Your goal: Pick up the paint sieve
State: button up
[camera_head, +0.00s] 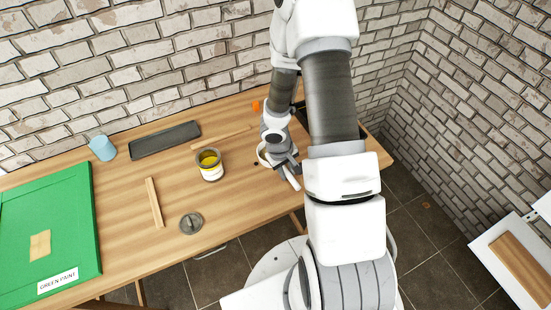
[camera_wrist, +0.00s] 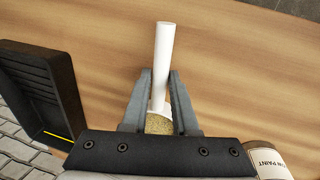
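The paint sieve has a white handle and a round bowl with tan mesh. In the head view its handle (camera_head: 291,178) points down and right from under my gripper (camera_head: 282,162), and part of its white rim shows to the left. In the wrist view the white handle (camera_wrist: 163,50) passes between the fingers of my gripper (camera_wrist: 160,75), which are close against both its sides. Some mesh (camera_wrist: 158,125) shows nearer the palm, and the rest of the bowl is hidden. I cannot tell whether the sieve touches the table.
The wooden table (camera_head: 240,195) holds an open can of yellow paint (camera_head: 210,168), a grey lid (camera_head: 191,223), a wooden stick (camera_head: 154,203), a dark tray (camera_head: 165,139), a blue cup (camera_head: 102,148) and a green board (camera_head: 75,225). A black tray (camera_wrist: 35,95) stands left of my gripper in the wrist view.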

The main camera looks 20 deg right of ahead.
grip_shut()
jog(key=shift+r, duration=0.1)
